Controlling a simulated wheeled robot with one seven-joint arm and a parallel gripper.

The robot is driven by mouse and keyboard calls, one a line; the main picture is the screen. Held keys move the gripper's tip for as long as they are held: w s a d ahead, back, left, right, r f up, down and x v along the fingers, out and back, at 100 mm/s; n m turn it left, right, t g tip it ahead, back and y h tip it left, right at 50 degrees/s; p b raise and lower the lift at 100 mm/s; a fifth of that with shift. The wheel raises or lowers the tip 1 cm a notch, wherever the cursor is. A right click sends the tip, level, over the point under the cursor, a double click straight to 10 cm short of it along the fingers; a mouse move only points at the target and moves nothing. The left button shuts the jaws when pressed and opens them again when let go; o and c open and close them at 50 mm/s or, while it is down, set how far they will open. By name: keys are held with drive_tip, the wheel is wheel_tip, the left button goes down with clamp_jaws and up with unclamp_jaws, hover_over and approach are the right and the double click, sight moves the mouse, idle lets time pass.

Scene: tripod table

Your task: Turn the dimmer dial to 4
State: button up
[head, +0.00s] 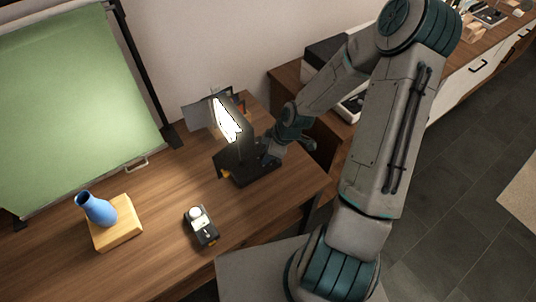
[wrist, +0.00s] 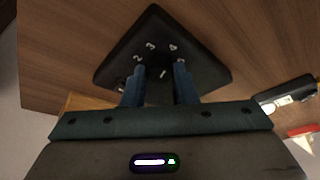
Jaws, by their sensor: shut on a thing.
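The dimmer dial (wrist: 161,73) sits on a dark base plate (wrist: 155,28) with white numerals around it, 2, 3 and 4 among them. A short white mark shows on the dial; I cannot tell for sure which numeral it points to. My gripper (wrist: 159,80) is shut on the dial, one blue-grey finger on each side, hiding part of it. In the head view, my gripper (head: 268,155) reaches in from the right at the black base (head: 258,172) of a lit lamp (head: 228,120). The dial is too small to make out there.
A small black device (head: 201,226) lies near the front. A green screen (head: 75,100) stands behind. The tabletop between them is clear.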

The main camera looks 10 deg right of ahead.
drive_tip(key=shift+s+m+t+b, duration=0.1)
drive_tip(key=shift+m+t+b, duration=0.3)
drive_tip(key=shift+m, duration=0.7)
drive_tip(key=o, duration=1)
drive_tip(key=shift+h, duration=0.3)
drive_tip(key=shift+r, duration=0.1)
drive_tip(key=p+v, duration=0.3)
drive_tip(key=v, duration=1)
drive_tip(key=shift+r, duration=0.35)
drive_tip(key=shift+d, duration=0.1)
